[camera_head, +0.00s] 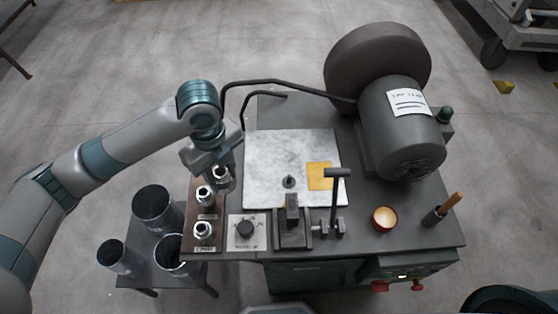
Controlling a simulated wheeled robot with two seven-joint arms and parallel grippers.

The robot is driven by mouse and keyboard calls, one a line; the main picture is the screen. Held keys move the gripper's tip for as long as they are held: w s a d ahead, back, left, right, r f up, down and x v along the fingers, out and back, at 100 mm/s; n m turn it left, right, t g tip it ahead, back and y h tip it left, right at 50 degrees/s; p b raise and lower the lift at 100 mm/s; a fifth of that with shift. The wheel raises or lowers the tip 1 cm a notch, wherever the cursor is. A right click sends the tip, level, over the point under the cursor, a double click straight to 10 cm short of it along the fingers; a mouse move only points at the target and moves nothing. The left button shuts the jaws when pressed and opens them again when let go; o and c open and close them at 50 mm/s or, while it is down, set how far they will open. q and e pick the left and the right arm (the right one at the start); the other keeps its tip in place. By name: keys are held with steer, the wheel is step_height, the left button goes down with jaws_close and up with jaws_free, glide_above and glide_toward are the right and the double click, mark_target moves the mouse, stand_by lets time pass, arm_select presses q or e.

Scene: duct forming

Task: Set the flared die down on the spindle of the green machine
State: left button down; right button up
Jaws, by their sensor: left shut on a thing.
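My left gripper (216,166) points down over the back end of the brown die rack at the machine's left edge. It is shut on a silver metal die (223,180), which I take to be the flared die. The fingers partly hide it, and I cannot tell whether it is clear of the rack. The green machine (420,215) has a grey-green top with a pale metal plate. A short dark spindle (289,182) stands near the plate's front middle, to the right of the gripper, with nothing on it. My right gripper is not in view.
Two more silver dies (204,195) (203,231) stand on the rack (194,212). A black T-handle (335,185) and a clamp block (292,212) stand near the spindle. A large motor (402,130) fills the back right. Dark cups (152,203) stand on a side table at left.

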arm_select(q)
steer(key=n, duration=0.1)
steer(key=a+r+n, duration=0.1)
steer(key=n, duration=0.2)
steer(key=shift+w+a+r, duration=0.1)
steer(key=shift+a+r, duration=0.15)
steer(key=shift+a, duration=0.15)
steer(key=s+a+r+n+b, duration=0.1)
steer(key=a+r+n, duration=0.2)
steer(key=n, duration=0.8)
steer(key=s+a+r+n, duration=0.1)
steer(key=a+r+n, duration=0.3)
steer(key=n, duration=0.8)
steer(key=shift+a+n+b, duration=0.3)
steer(key=shift+a+b, duration=0.05)
steer(key=shift+a, duration=0.15)
